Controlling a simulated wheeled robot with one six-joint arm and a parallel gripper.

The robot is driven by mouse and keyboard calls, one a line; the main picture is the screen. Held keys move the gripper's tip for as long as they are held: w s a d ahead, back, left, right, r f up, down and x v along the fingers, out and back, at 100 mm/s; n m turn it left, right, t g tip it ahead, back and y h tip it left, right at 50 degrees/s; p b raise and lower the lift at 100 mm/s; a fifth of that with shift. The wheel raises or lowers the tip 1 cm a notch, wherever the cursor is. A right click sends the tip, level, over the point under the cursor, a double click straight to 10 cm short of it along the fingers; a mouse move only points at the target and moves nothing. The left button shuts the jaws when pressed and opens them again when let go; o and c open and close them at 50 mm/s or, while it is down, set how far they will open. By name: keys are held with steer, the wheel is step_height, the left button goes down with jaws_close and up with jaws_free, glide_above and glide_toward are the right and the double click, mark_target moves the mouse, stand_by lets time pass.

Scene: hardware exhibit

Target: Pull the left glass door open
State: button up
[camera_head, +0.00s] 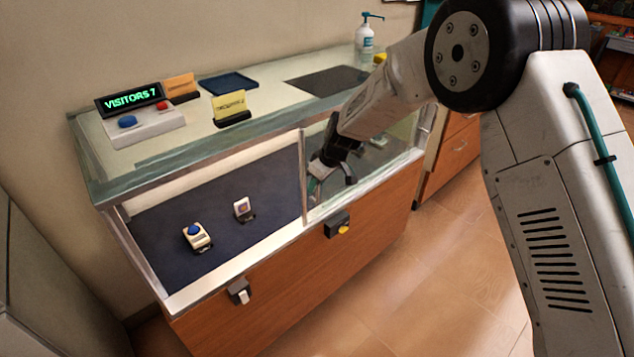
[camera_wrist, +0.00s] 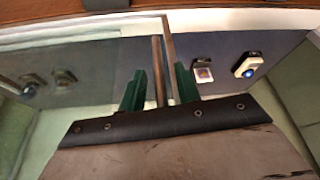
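The glass-fronted display case fills the middle of the head view. Its left front section (camera_head: 215,215) shows a dark blue panel with two small devices; its right section (camera_head: 385,160) is partly behind my arm. My gripper (camera_head: 333,180) is at the front, just right of the middle upright (camera_head: 303,180). In the wrist view my gripper (camera_wrist: 159,88) has its two green fingers apart, one on each side of a slim vertical bar handle (camera_wrist: 157,65). Gaps show between fingers and bar. I cannot tell which door the bar belongs to.
A visitor counter (camera_head: 130,102), signs, a tray (camera_head: 229,82) and a pump bottle (camera_head: 365,42) stand on top. Floor (camera_head: 440,270) in front is clear.

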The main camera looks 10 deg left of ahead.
steer(key=v, duration=0.7)
steer(key=shift+r, duration=0.25)
steer(key=shift+d, duration=0.1)
steer(key=s+d+r+m+h, duration=0.1)
steer(key=s+d+r+m, duration=0.3)
steer(key=s+d, duration=0.8)
steer(key=s+d+r+m+h, duration=0.1)
steer(key=s+d+r+m, duration=0.3)
steer(key=s+d+r, duration=0.4)
steer(key=s+d+r+m+h, duration=0.2)
steer(key=s+d+r+m, duration=0.2)
steer(key=s+d, duration=1.4)
steer(key=shift+s+r+m+g, duration=0.35)
steer(key=shift+s+r, duration=1)
steer(key=shift+s, duration=0.55)
